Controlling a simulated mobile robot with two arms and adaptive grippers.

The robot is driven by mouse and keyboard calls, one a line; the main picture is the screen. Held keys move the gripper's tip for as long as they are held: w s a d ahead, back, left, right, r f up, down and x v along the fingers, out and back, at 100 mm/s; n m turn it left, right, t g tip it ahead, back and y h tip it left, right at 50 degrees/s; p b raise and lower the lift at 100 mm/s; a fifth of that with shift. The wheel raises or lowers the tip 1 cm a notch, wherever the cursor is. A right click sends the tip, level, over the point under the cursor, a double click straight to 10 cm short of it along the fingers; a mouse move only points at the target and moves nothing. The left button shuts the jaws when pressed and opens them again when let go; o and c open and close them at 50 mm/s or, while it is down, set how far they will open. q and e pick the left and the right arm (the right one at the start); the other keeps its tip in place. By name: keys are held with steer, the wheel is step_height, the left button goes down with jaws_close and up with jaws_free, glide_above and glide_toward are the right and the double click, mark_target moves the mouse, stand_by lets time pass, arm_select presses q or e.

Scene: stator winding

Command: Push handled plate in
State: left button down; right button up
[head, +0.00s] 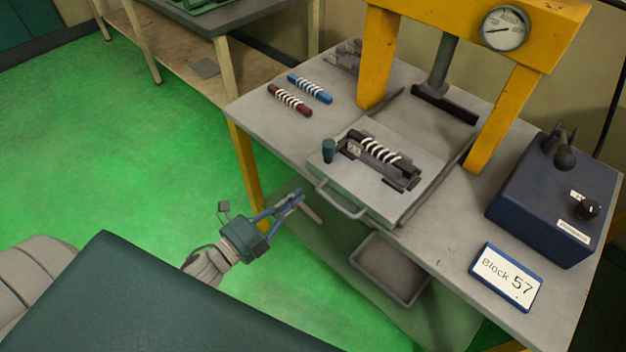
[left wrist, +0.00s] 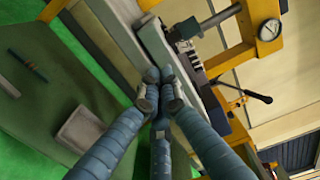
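The handled plate (head: 362,196) is a light grey slab on the press table, with a bar handle (head: 341,207) on its front edge. It lies in front of the press, its back side near the yellow frame. A black fixture with a white-wound coil (head: 379,153) sits on it, beside a dark green knob (head: 328,150). My left gripper (head: 293,200) is in front of the table, apart from the handle in the head view. Its fingers converge with tips together and nothing visible between them, as the left wrist view (left wrist: 160,88) also shows. My right gripper is out of view.
The yellow press (head: 377,60) with a gauge (head: 505,28) stands behind the plate. A blue control box (head: 545,205) and a Block 57 sign (head: 507,277) are at the right. Red (head: 289,100) and blue (head: 310,88) wound bars lie at the left. A grey tray (head: 390,268) sits below the tabletop.

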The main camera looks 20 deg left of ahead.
mark_target(321, 176)
arm_select(q)
steer(key=p+x, duration=0.1)
steer(key=x, duration=0.5)
steer(key=shift+w+d, duration=0.1)
steer(key=shift+w, duration=0.2)
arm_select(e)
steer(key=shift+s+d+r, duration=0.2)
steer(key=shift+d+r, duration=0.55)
